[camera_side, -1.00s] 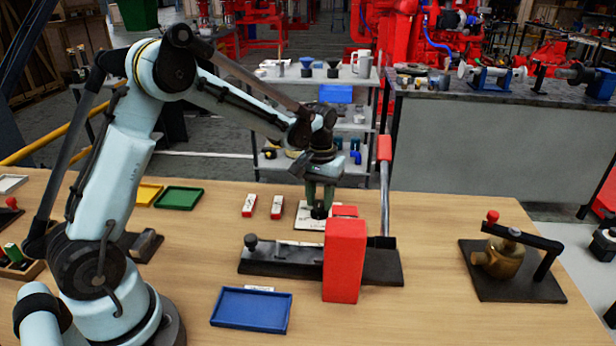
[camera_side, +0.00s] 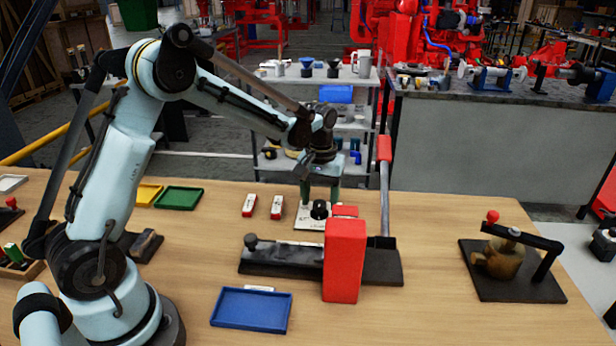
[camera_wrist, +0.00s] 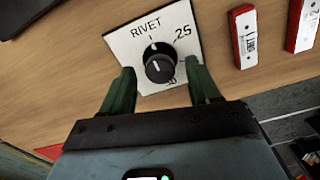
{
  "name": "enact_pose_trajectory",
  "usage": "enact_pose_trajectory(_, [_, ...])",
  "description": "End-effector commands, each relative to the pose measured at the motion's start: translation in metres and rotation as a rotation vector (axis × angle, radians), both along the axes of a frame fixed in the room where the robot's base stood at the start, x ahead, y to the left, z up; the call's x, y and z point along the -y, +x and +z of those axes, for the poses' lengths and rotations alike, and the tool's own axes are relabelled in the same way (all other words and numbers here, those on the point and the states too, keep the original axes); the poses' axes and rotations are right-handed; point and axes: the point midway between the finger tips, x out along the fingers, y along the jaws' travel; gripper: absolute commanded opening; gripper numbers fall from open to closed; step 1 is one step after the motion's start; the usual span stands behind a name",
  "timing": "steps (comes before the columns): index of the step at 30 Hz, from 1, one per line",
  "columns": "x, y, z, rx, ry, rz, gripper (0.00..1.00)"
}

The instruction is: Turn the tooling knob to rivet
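The tooling knob (camera_wrist: 159,64) is black and round, on a white dial plate (camera_wrist: 125,47) lying on the wooden table. The plate reads RIVET at upper left and 25 at upper right in the wrist view; a lower number is partly hidden. A short white line on the knob roughly lines up with the tick under RIVET; its exact angle is hard to tell. My gripper (camera_wrist: 161,70) is open, its green fingers spread on either side of the knob in that view. In the side view the gripper (camera_side: 320,194) is just above the knob (camera_side: 319,209), apparently holding nothing.
A fixture with a red block (camera_side: 344,262) and upright lever (camera_side: 385,190) stands close in front and right of the dial. Two red-and-white pieces (camera_side: 263,206) lie left of it. A blue tray (camera_side: 251,310) is in front; a clamp fixture (camera_side: 512,260) stands far right.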

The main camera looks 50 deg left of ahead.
Motion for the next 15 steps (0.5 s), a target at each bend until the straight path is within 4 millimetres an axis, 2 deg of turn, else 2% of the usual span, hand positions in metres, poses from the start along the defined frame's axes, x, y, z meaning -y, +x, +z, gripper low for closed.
enact_pose_trajectory(9, [0.000,0.000,0.003,-0.001,0.000,-0.001,0.61])
enact_pose_trajectory(15, [0.000,-0.001,0.029,-0.001,0.000,-0.001,0.61])
